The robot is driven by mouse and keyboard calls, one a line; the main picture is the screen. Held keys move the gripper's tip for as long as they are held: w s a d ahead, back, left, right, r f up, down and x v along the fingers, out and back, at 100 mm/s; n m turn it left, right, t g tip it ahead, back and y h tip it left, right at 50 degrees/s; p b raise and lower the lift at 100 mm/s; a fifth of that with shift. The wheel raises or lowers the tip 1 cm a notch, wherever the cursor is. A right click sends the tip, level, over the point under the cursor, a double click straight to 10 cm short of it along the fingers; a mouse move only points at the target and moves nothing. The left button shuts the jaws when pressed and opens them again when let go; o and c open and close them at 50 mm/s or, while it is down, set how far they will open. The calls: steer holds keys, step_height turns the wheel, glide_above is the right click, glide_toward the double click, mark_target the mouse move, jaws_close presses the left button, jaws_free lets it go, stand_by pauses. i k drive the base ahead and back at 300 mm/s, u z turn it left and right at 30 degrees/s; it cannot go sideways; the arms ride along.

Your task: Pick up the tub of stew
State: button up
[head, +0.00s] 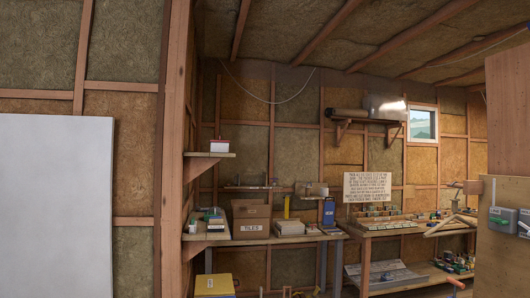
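A small white tub-like container with a red rim or lid (220,145) sits on a small wooden corner shelf, left of centre and well off across the room. It may be the tub of stew, but it is too small to tell and I can read no label. No part of my gripper shows in the head view.
A wooden post (173,150) stands close on the left, beside a white panel (55,205). Workbenches line the far wall, with a cardboard box (250,211), a blue container (328,212) and a sign (367,187). A wooden partition (503,251) is close on the right.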

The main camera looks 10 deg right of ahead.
mark_target(220, 146)
steer(key=z, duration=0.65)
steer(key=i, duration=6.35)
steer(key=u, duration=2.25)
